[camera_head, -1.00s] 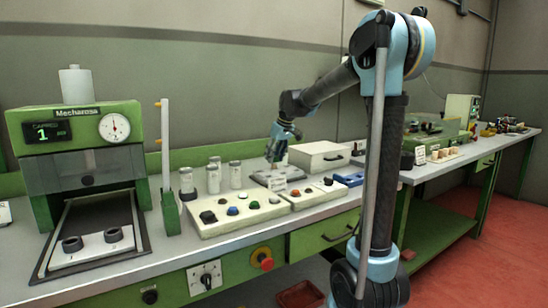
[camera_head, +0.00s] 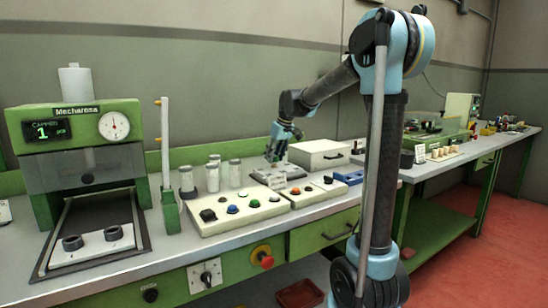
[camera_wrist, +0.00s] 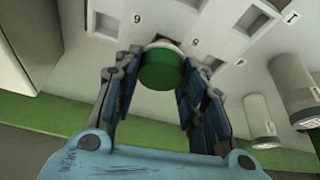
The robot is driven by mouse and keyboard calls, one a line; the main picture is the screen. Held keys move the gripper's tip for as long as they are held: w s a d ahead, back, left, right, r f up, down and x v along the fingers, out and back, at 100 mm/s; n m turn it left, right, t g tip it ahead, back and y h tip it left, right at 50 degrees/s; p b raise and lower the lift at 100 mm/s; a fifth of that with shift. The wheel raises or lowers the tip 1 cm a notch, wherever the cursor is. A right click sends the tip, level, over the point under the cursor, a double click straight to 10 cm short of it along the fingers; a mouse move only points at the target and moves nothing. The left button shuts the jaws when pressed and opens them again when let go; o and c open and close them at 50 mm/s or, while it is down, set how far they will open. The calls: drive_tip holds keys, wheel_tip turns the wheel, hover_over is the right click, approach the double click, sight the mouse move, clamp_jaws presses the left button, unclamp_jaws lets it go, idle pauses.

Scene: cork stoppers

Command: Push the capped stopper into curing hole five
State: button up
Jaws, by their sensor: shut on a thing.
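In the wrist view, my gripper (camera_wrist: 165,62) has its two fingers on either side of a stopper with a dark green cap (camera_wrist: 163,72). A pale rim of the stopper shows just beyond the cap, beside a dark opening in the pale curing block (camera_wrist: 215,45). I cannot tell how deep the stopper sits in it. Printed numbers lie near the openings, but which one belongs to this hole is unclear. In the head view, my gripper (camera_head: 274,158) points down at the grey block (camera_head: 262,177) behind the button panel.
Several white jars (camera_head: 213,177) stand left of the block; two also show in the wrist view (camera_wrist: 260,118). A white drawer box (camera_head: 318,154) is behind right, and a blue tray (camera_head: 349,178) is at right.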

drive_tip(key=shift+f, duration=0.5)
idle(0.3)
drive_tip(key=o, duration=0.9)
drive_tip(key=shift+c, duration=0.2)
drive_tip(key=shift+r, duration=0.1)
drive_tip(key=v, duration=1.1)
drive_tip(key=shift+d+r, duration=0.2)
drive_tip(key=shift+r, duration=0.1)
drive_tip(key=shift+s, duration=0.1)
